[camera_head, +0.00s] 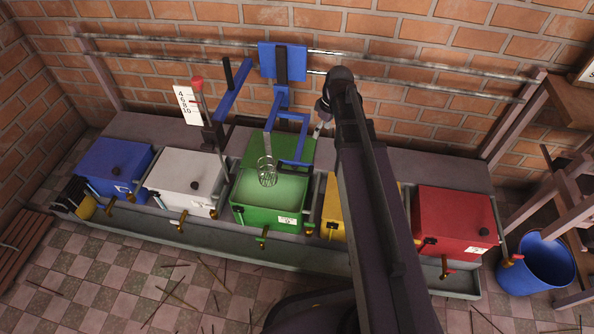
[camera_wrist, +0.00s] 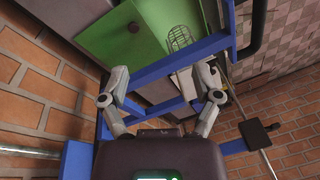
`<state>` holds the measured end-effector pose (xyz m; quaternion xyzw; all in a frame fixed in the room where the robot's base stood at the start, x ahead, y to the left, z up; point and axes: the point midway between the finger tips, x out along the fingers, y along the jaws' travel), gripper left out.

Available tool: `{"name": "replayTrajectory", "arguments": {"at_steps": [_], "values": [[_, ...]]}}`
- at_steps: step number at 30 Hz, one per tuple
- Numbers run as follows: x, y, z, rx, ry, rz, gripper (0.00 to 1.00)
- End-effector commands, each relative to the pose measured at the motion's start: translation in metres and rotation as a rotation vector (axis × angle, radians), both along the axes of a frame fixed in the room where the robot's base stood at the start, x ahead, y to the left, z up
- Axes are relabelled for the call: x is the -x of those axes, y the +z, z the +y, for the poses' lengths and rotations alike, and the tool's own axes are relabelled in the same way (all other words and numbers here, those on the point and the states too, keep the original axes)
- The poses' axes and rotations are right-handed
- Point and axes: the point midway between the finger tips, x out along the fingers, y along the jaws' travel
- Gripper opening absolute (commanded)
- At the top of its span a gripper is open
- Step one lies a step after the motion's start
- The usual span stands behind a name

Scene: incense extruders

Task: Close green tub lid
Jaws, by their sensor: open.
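The green tub (camera_head: 262,216) stands mid-row, with pale green contents showing inside. Its green lid (camera_head: 293,145) is open, raised at the tub's back; part is hidden behind the blue frame. My gripper (camera_head: 320,130) is behind and to the right of the lid, beside the blue frame. In the wrist view its fingers (camera_wrist: 160,97) are spread apart, with nothing held. A blue bar crosses between the fingers and the lid.
The blue frame (camera_head: 290,117) carries a wire whisk (camera_head: 267,172) over the green tub. Blue (camera_head: 112,165), white (camera_head: 185,180) and red (camera_head: 452,222) tubs have shut lids. A yellow tub (camera_head: 332,207) is partly hidden by my arm. Metal rails (camera_head: 430,65) run along the brick wall.

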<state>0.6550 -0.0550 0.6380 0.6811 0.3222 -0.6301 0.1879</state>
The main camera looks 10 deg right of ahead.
Motion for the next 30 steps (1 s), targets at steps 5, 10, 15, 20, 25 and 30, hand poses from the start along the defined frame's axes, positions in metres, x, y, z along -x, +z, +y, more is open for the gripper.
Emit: {"name": "replayTrajectory", "arguments": {"at_steps": [5, 10, 15, 20, 25, 30], "values": [[-0.016, -0.043, -0.009, -0.023, 0.085, -0.022, 0.81], [-0.029, -0.074, -0.018, -0.046, 0.166, -0.047, 0.81], [-0.041, -0.104, -0.027, -0.068, 0.246, -0.073, 0.81], [-0.053, -0.132, -0.037, -0.087, 0.322, -0.102, 0.81], [-0.065, -0.163, -0.047, -0.106, 0.401, -0.134, 0.81], [-0.077, -0.193, -0.058, -0.125, 0.481, -0.168, 0.81]]}}
